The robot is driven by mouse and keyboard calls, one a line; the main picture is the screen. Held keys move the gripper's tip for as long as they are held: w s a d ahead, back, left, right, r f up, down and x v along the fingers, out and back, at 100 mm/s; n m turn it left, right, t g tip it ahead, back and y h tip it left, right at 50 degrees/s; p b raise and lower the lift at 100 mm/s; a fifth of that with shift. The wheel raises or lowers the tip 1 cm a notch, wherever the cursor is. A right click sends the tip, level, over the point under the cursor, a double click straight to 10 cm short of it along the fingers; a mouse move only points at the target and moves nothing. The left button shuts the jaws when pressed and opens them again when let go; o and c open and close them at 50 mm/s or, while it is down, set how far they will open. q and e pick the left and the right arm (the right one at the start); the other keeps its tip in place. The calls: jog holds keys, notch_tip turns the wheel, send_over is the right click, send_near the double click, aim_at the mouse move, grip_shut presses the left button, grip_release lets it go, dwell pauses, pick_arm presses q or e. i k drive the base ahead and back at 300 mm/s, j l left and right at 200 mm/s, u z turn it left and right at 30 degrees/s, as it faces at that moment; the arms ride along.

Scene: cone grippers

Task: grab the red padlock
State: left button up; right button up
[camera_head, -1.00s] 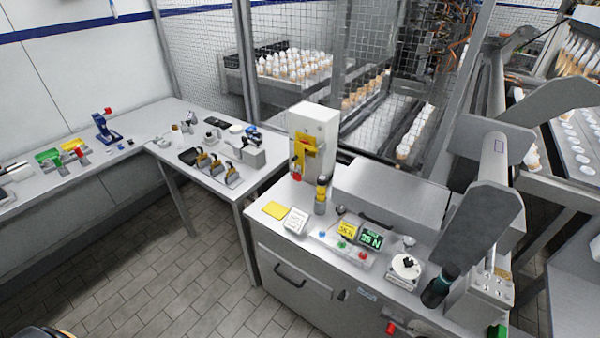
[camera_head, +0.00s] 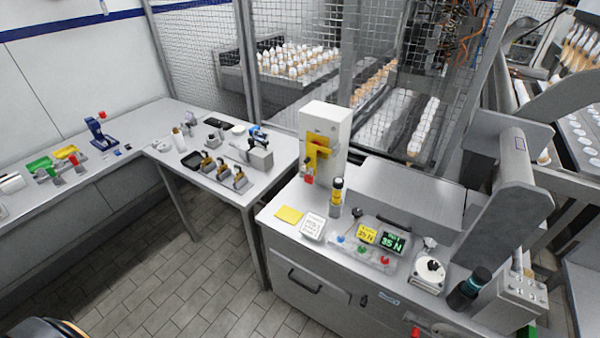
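A small red item (camera_head: 308,178), which looks like the red padlock, sits low on the front of the white upright box (camera_head: 338,125), just below its yellow bracket (camera_head: 318,152). It is too small to tell how it is attached. Neither of my grippers can be made out. A dark rounded shape shows at the bottom left edge, and I cannot tell what it is.
The grey cabinet top holds a yellow-topped post (camera_head: 337,190), a yellow pad (camera_head: 289,215), a button panel with a green display (camera_head: 393,243) and a black cylinder (camera_head: 468,289). Large grey links (camera_head: 512,205) block the right side. Floor (camera_head: 180,285) is clear at left front.

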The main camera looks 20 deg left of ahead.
aim_at(309, 178)
jog(key=i+j+z, duration=0.2)
jog(key=j, duration=1.3)
jog(key=j+z, duration=0.2)
jog(key=j, duration=1.3)
jog(key=k+j+z, duration=0.2)
jog(key=j, duration=1.35)
jog(key=i, duration=0.1)
